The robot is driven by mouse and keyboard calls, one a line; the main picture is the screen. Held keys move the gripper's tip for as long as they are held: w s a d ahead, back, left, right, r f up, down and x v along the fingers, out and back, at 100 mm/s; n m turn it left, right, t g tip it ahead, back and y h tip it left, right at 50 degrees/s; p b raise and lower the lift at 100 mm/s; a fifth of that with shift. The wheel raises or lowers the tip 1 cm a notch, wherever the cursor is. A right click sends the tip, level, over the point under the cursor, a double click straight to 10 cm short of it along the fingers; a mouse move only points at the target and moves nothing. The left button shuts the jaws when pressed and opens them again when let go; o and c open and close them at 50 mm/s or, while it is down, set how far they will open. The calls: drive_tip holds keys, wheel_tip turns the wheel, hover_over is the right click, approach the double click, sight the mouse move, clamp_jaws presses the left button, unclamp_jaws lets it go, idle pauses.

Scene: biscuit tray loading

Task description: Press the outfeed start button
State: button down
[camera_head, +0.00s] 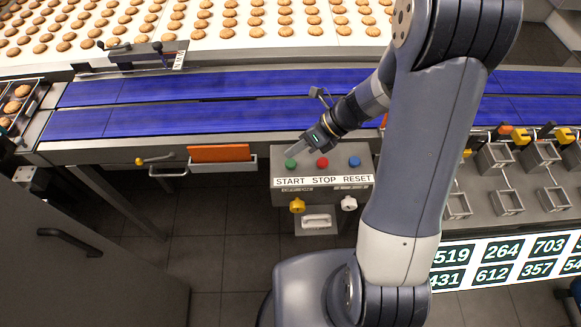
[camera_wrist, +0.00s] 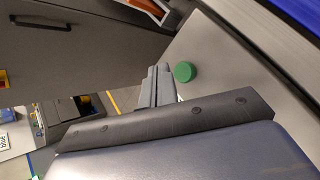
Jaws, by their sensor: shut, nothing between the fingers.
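The green button (camera_head: 291,165) sits above the word START on a grey control box (camera_head: 279,198). A red button (camera_head: 322,162) above STOP and a blue button (camera_head: 354,162) above RESET stand to its right. My gripper (camera_head: 291,153) is shut and empty, its fingertips just above and behind the green button in the head view. In the wrist view the shut fingers (camera_wrist: 157,85) point towards the panel, with the green button (camera_wrist: 184,71) just right of their tips. A gap shows between them there; I cannot tell the height of the tips over the button.
Two blue conveyor belts (camera_head: 170,88) run behind the box, with rows of biscuits on a white surface (camera_head: 205,43) beyond. An orange item (camera_head: 219,153) lies in a holder to the left. A yellow knob (camera_head: 297,205) and a white knob (camera_head: 349,203) are on the box front.

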sight(291, 164)
drive_tip(key=shift+f, duration=0.85)
drive_tip(key=shift+f+b, duration=0.1)
drive_tip(key=shift+b, duration=0.2)
idle(1.1)
drive_tip(key=shift+f, duration=0.3)
